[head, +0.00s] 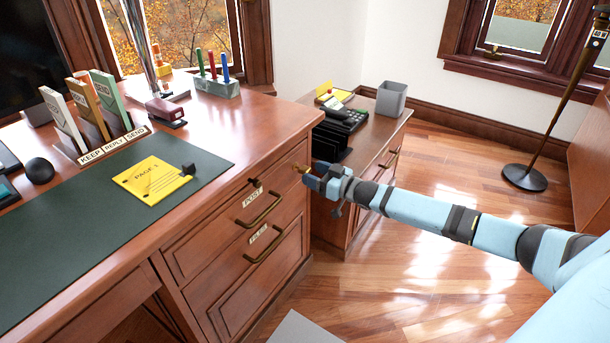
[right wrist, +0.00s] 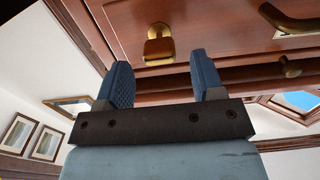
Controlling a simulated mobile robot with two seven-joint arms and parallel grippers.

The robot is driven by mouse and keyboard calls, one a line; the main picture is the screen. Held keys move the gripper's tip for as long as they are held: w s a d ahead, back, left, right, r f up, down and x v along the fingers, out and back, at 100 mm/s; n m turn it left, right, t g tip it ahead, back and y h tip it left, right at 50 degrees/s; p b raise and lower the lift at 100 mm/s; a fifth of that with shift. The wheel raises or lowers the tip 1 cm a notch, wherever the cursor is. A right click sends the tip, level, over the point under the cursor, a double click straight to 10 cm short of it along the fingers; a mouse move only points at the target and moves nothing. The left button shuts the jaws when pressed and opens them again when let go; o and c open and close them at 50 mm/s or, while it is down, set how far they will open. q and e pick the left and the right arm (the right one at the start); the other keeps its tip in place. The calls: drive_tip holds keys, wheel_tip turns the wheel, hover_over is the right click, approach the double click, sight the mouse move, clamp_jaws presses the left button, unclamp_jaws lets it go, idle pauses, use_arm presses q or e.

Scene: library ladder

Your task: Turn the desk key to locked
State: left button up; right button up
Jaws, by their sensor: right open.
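The brass desk key (head: 300,168) sticks out of the desk's drawer front near its right edge. In the right wrist view the key (right wrist: 158,46) shows as a flat brass bow with a small round part behind it. My right gripper (head: 312,176) is open and close in front of the key. In the right wrist view the key lies just beyond the gap between the fingertips (right wrist: 160,74), apart from both fingers. Whether it stands at locked cannot be told. My left gripper is not in view.
Brass drawer handles (head: 262,210) sit left of and below the key, under the POST and FILES labels. A small knob (head: 255,183) is left of the key. A side cabinet (head: 375,150) with a grey bin (head: 391,98) stands behind my gripper.

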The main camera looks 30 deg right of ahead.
sight(310, 171)
drive_tip(key=shift+b+x, duration=0.35)
drive_tip(key=shift+x, duration=0.9)
drive_tip(key=shift+w+a, duration=0.25)
drive_tip(key=shift+w, duration=0.3)
drive_tip(key=shift+c, duration=0.4)
drive_tip(key=c, duration=0.9)
drive_tip(key=shift+o, duration=0.2)
